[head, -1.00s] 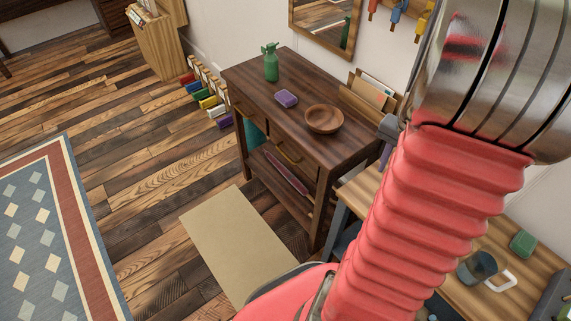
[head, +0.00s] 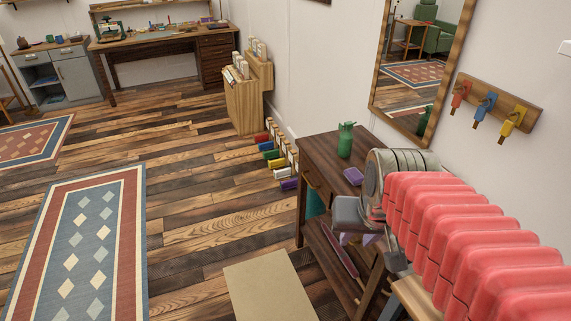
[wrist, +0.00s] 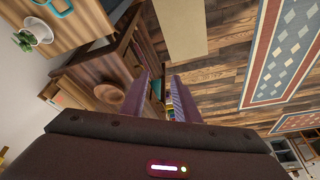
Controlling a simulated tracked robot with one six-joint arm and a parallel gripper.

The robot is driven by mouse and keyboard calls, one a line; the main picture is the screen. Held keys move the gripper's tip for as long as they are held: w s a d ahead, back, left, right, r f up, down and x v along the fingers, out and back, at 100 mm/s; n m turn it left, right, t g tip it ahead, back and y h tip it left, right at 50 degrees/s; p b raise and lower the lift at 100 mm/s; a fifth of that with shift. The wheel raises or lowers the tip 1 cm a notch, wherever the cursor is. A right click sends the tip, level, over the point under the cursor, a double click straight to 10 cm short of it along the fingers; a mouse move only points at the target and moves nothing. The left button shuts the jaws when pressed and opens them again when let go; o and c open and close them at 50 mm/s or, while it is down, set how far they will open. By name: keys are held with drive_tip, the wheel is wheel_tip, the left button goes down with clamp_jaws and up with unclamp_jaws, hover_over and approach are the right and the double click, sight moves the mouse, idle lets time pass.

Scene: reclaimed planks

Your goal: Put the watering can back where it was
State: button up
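No object in view is clearly a watering can. A green vessel (head: 346,140) with a narrow neck stands upright at the back of the dark wooden console table (head: 325,148); I cannot tell whether it is the can. My gripper (head: 357,239) is in front of the console, lower than its top and apart from the vessel. In the wrist view, the two purple fingers of my gripper (wrist: 161,76) are spread with nothing held between them. My arm hides the right part of the console in the head view.
A wooden bowl (wrist: 109,95) shows in the wrist view. Coloured rolls (head: 274,154) line the wall. A beige mat (head: 268,287) and patterned rug (head: 90,240) lie on open floor.

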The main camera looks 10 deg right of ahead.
drive_tip(key=s+a+r+n+t+y, duration=0.1)
drive_tip(key=s+a+r+n, duration=0.1)
drive_tip(key=a, duration=0.5)
drive_tip(key=shift+s+a+r+n+t, duration=0.15)
drive_tip(key=shift+s+a+n+t, duration=0.2)
drive_tip(key=shift+s+n, duration=0.35)
drive_tip(key=shift+w, duration=0.1)
